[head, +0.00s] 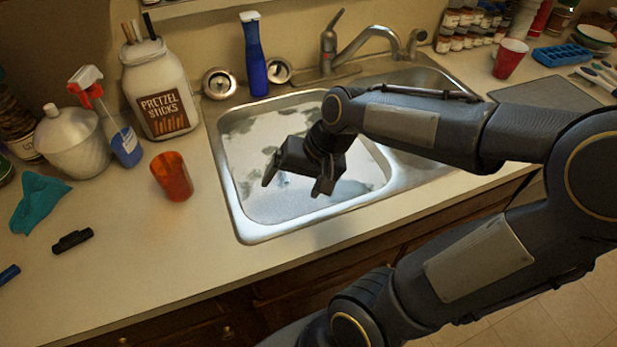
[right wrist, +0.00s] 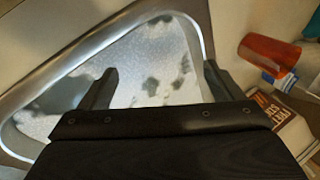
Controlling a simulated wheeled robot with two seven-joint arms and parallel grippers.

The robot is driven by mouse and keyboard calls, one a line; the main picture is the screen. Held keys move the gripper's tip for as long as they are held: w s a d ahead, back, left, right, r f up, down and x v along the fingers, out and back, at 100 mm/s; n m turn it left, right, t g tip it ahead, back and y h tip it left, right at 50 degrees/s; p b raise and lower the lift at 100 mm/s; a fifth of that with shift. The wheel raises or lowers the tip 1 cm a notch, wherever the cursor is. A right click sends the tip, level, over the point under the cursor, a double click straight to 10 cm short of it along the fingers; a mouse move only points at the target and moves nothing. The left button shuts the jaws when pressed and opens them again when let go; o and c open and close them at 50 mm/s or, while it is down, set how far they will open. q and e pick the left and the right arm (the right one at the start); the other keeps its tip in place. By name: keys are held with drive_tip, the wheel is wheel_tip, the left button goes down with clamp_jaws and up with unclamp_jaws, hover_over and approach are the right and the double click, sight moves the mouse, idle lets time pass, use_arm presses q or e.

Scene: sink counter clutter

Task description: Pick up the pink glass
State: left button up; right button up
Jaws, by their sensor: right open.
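The glass that best fits the pink glass is a translucent orange-red tumbler (head: 172,177). It stands upright on the counter just left of the sink, and nothing touches it. It also shows at the upper right of the right wrist view (right wrist: 268,54), outside the fingers. My right gripper (head: 294,182) is open and empty above the sink basin, to the right of the glass and apart from it. Its two spread fingers show over the sink in the right wrist view (right wrist: 160,72). My left gripper is in neither view.
The sink (head: 240,224) lies beneath my right gripper. Behind the glass stand a pretzel jar (head: 157,90), a spray bottle (head: 122,140) and a ridged grey jar (head: 72,145). A teal cloth (head: 38,200) and black marker (head: 73,240) lie left. The counter before the glass is clear.

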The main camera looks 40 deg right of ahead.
drive_tip(key=w+d+f+m+g+h+p, duration=0.1)
drive_tip(key=w+d+f+m+g+p, duration=0.2)
drive_tip(key=w+d, duration=0.4)
drive_tip(key=m+h+p, duration=0.1)
drive_tip(key=m+h, duration=0.1)
drive_tip(key=m, duration=0.3)
hover_over(304, 183)
drive_tip(key=w+d, duration=0.2)
drive_tip(key=w, duration=0.1)
wheel_tip(304, 183, down, 7)
drive_tip(key=shift+g, duration=0.4)
wheel_tip(304, 183, down, 9)
drive_tip(key=shift+s+r+p, duration=0.1)
drive_tip(key=shift+r+p, duration=0.1)
drive_tip(key=shift+p, duration=0.9)
drive_tip(key=c, duration=1.3)
drive_tip(key=shift+o, duration=0.2)
drive_tip(key=shift+r, duration=0.1)
